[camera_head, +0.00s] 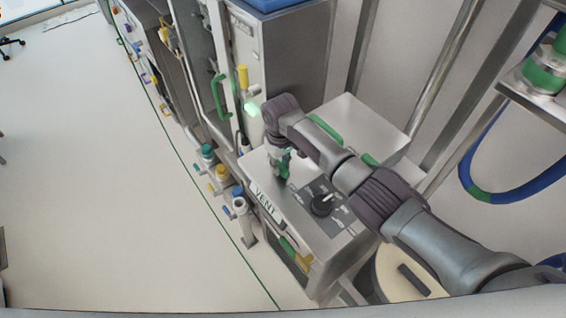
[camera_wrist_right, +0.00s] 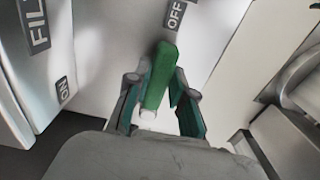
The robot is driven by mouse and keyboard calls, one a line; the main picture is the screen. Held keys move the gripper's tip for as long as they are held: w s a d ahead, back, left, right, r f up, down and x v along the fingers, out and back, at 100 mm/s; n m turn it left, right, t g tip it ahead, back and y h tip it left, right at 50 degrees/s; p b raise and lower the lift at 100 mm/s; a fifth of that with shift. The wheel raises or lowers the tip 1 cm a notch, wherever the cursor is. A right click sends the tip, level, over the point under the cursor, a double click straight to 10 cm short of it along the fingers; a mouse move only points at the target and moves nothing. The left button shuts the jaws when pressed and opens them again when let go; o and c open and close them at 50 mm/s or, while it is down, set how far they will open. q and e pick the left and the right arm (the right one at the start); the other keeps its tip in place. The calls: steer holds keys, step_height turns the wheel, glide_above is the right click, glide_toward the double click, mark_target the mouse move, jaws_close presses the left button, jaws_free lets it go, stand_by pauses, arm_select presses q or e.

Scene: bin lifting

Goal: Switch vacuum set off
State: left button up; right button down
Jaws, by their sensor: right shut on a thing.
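A steel box labelled VENT (camera_head: 306,222) stands in the middle of the head view, with a black knob (camera_head: 322,204) on its top. My right gripper (camera_head: 281,164) reaches down to the left part of that top. In the right wrist view my right gripper (camera_wrist_right: 160,98) has a finger on each side of a green lever (camera_wrist_right: 158,72) and is shut on it. The lever's far end points up toward the OFF label (camera_wrist_right: 176,14). An ON label (camera_wrist_right: 63,90) sits further left. The gripper mostly hides the lever in the head view. My left gripper is not in view.
Several small valves with coloured caps, one teal (camera_head: 207,151), line the left side. A blue hose (camera_head: 520,187) hangs at right. The floor at left is clear.

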mark_target(281, 166)
steer(key=shift+s, duration=0.1)
stand_by(0.3)
steer(key=c, duration=1)
jaws_free()
step_height(281, 166, up, 12)
steer(key=shift+a+f, duration=0.1)
